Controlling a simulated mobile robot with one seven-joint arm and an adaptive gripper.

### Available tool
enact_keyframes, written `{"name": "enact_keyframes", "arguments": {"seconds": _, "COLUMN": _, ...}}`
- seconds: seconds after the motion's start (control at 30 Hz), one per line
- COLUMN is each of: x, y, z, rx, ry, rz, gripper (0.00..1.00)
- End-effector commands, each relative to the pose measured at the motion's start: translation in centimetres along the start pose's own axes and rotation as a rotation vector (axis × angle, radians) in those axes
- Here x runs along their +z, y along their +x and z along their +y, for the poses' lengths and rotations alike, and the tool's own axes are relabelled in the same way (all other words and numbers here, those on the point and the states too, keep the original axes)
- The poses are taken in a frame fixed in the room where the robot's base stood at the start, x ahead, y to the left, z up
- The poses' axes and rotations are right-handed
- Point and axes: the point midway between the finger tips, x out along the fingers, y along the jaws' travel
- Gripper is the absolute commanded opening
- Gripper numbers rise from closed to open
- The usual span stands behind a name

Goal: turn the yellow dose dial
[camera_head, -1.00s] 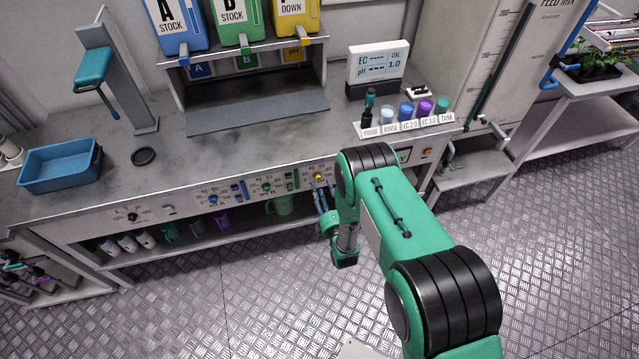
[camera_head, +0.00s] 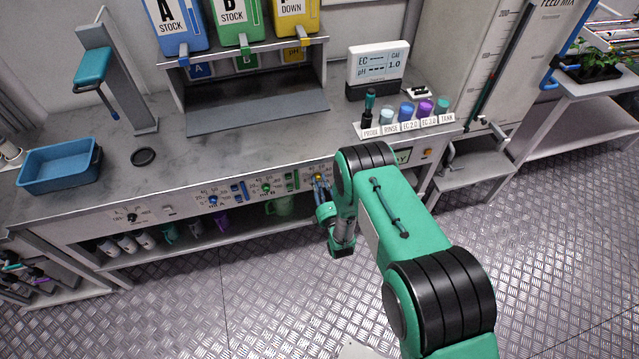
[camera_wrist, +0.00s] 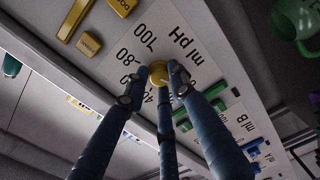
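The yellow dose dial (camera_wrist: 159,75) sits on the white "ml pH" scale of the bench's front panel in the wrist view. In the head view the yellow dial (camera_head: 318,177) is small and partly hidden by my fingers. My gripper (camera_wrist: 160,80) has its blue fingers around the dial, with tips close against its left, right and lower sides. It looks shut on the dial. In the head view my gripper (camera_head: 320,186) is at the panel, just left of my arm. The dial's pointer is not clear.
Yellow buttons (camera_wrist: 88,44) lie beside the scale. The green dial (camera_head: 266,187) and blue dial (camera_head: 213,199) sit left along the panel. A green jug (camera_head: 281,206) stands on the shelf below. The floor in front is clear.

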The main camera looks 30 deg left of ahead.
Motion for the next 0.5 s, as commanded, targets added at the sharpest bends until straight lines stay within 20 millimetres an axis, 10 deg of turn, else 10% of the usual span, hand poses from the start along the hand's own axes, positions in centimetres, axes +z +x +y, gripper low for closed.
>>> {"name": "enact_keyframes", "arguments": {"seconds": 0.5, "x": 0.03, "y": 0.06, "z": -0.12, "rx": 0.001, "ry": 0.091, "rz": 0.0, "gripper": 0.0}}
